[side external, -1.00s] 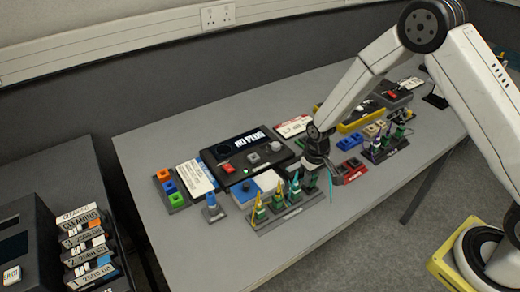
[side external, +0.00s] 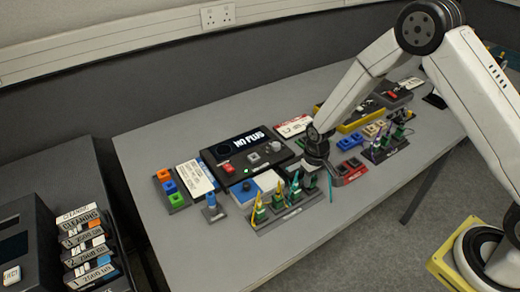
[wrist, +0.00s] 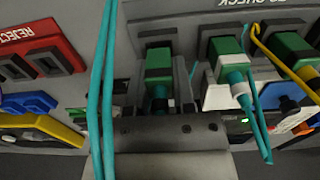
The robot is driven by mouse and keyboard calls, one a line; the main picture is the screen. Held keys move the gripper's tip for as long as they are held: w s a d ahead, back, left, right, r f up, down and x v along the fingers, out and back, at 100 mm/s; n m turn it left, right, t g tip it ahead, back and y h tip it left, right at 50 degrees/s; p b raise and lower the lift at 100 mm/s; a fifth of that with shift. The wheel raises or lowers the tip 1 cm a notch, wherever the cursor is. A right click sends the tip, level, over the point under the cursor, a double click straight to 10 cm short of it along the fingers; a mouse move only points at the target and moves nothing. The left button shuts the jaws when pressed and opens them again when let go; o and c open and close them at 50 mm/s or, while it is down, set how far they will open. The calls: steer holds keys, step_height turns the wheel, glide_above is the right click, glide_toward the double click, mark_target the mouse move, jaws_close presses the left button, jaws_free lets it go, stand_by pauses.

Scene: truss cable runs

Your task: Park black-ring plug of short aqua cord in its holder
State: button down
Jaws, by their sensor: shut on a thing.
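My gripper (side external: 318,160) is low over the right end of a dark rack (side external: 290,212). In the wrist view its jaws (wrist: 165,128) are shut on a plug with a green body (wrist: 159,62) and a dark ring (wrist: 160,91). The green body lines up with the leftmost visible slot of the holder (wrist: 195,22); I cannot tell how deep it sits. An aqua cord (wrist: 107,75) runs down just left of the jaws, and it shows beside the gripper in the side view (side external: 330,187).
A green plug with an aqua collar (wrist: 234,75) and its cord stands close right of my jaws, followed by a yellow-corded plug (wrist: 292,48). A red REJECT tray (wrist: 35,45) is to the left. A black console (side external: 248,155) lies behind the rack.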

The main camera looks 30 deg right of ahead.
steer(key=shift+f, duration=0.4)
stand_by(1.2)
steer(key=shift+c, duration=1.9)
jaws_free()
steer(key=shift+r, duration=2.5)
steer(key=shift+r, duration=0.1)
steer(key=shift+r, duration=1.9)
steer(key=shift+s, duration=0.1)
